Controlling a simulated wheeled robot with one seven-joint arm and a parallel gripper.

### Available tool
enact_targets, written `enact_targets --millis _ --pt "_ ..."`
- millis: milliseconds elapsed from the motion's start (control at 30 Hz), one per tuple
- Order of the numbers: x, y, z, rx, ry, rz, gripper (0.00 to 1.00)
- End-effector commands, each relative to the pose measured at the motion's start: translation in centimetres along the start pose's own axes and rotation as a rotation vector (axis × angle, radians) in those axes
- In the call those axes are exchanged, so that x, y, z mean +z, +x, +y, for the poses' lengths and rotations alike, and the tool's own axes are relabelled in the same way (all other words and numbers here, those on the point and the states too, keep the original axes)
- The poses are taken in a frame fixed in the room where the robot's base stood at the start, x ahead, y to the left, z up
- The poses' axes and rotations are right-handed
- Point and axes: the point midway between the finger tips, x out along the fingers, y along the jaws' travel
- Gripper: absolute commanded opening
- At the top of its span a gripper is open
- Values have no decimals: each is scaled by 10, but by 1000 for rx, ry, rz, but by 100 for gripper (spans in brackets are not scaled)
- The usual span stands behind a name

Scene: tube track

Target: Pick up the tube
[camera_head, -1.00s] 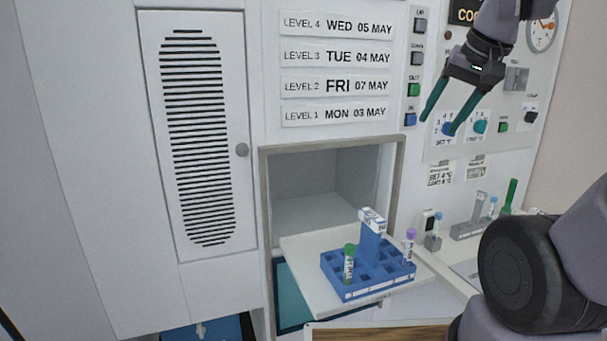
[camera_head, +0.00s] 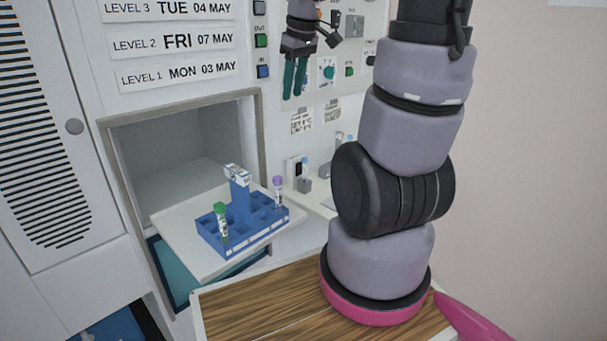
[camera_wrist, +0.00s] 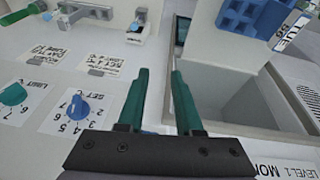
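A green-capped tube (camera_head: 221,224) stands upright in the front left of a blue rack (camera_head: 240,243). A purple-capped tube (camera_head: 278,190) stands at the rack's right end. A taller blue block with a white labelled top (camera_head: 238,180) rises from the rack. A small blue-capped tube (camera_head: 305,171) stands in a grey holder behind, to the right. I cannot tell which tube is meant. My gripper (camera_head: 293,97) has two green fingers, apart and empty, above and right of the rack by the panel. In the wrist view the open fingers (camera_wrist: 160,72) have the rack (camera_wrist: 245,18) beyond them, upper right.
The rack sits on a white shelf (camera_head: 175,222) in front of an open hatch (camera_head: 160,150). A panel with knobs (camera_head: 328,70) is behind my gripper. A wood-topped surface (camera_head: 265,305) is at the front. A louvred cabinet door (camera_head: 60,200) stands left.

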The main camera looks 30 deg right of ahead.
Motion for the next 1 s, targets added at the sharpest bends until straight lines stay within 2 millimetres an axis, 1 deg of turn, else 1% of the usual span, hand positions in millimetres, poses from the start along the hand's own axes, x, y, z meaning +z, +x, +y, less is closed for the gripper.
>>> enact_targets --millis 33,200,300,400,567,800,900,1000 --pt "-3 21 13 -14 -81 -46 34" --pt "-4 82 51 -75 -384 -157 34" --pt "-1 113 66 -119 -527 -199 34" --pt "3 134 77 -153 -630 -224 34" --pt "7 152 83 -181 -703 -239 34" --pt "17 188 80 -185 -709 -241 34" --pt "20 199 79 -183 -709 -240 34" --pt "21 204 78 -181 -708 -239 34"
